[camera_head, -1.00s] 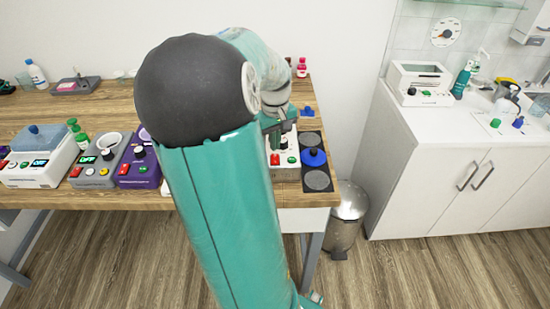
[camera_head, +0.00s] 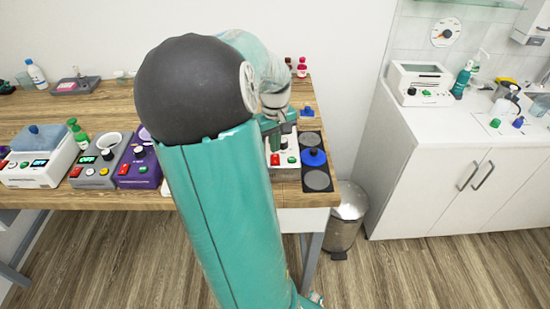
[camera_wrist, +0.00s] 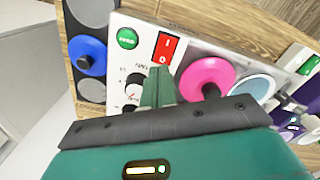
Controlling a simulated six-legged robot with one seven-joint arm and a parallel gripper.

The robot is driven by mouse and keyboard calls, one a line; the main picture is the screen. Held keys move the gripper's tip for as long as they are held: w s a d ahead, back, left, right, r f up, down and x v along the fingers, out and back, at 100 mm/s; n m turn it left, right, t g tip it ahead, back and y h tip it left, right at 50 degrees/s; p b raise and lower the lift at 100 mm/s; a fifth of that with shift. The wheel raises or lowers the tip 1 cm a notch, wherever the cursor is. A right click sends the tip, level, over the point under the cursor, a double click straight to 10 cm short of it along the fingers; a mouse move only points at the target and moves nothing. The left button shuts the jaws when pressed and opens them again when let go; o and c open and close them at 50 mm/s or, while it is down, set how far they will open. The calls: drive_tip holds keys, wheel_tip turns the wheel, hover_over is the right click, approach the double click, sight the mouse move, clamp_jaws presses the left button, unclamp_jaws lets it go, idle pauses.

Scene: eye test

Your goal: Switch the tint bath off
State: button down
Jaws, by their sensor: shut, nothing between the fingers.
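The white device (camera_head: 285,172) stands at the right end of the wooden table, mostly hidden by my arm in the head view; no name on it is readable. In the wrist view its white panel (camera_wrist: 118,88) has a red rocker switch (camera_wrist: 168,46) marked I and 0, a round green button (camera_wrist: 127,38) and a dial knob (camera_wrist: 134,86). A pink disc (camera_wrist: 206,77) and a pale blue disc (camera_wrist: 249,88) lie beside them. My gripper (camera_wrist: 160,74) is shut and empty, its tips at the 0 end of the switch. I cannot tell whether they touch it.
A dark strip with a blue knob (camera_head: 313,157) and grey discs adjoins the device on the right. A purple device (camera_head: 138,167), a grey device (camera_head: 95,172) and a white device (camera_head: 38,165) stand to the left. A metal bin (camera_head: 345,222) stands on the floor by the table.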

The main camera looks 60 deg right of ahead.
sight(275, 156)
drive_tip(key=shift+f, duration=0.6)
drive_tip(key=shift+r, duration=0.1)
wheel_tip(275, 156, up, 7)
drive_tip(key=shift+f, duration=0.1)
idle(1.0)
idle(0.4)
drive_tip(key=w+a+r+n+t, duration=0.2)
drive_tip(key=w+a, duration=0.6)
drive_tip(key=a, duration=0.5)
drive_tip(key=a+r+n+t, duration=0.3)
drive_tip(key=a+n, duration=0.1)
drive_tip(key=a, duration=2.5)
drive_tip(key=shift+s+a+n+t, duration=0.3)
drive_tip(key=shift+s, duration=0.15)
